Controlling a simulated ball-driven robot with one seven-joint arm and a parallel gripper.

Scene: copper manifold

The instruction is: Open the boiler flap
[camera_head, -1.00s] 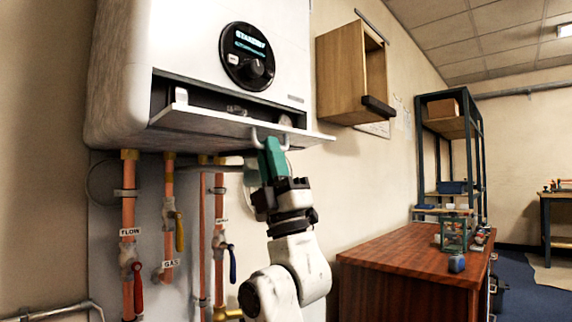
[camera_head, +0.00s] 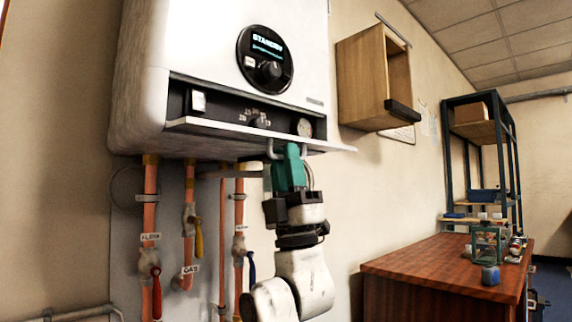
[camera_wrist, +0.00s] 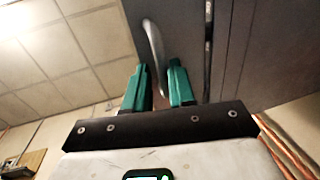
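The boiler flap (camera_head: 255,133) is a white panel along the bottom of the white boiler (camera_head: 185,50). It is swung down and sticks out roughly level, baring the control strip behind it. A pale curved handle (camera_head: 270,150) hangs from its outer side. My gripper (camera_head: 289,165) has green fingers and is right under the flap at the handle. In the wrist view the handle (camera_wrist: 154,45) runs down between the two fingertips of my gripper (camera_wrist: 159,75). The fingers stand apart, with a gap beside the handle. Whether one finger touches it is unclear.
The bared strip holds a white switch (camera_head: 197,101), a dial (camera_head: 260,121) and a gauge (camera_head: 304,127). Copper pipes with valves (camera_head: 149,235) run below the boiler. A wooden wall cabinet (camera_head: 362,80) and a wooden workbench (camera_head: 435,265) stand to the right.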

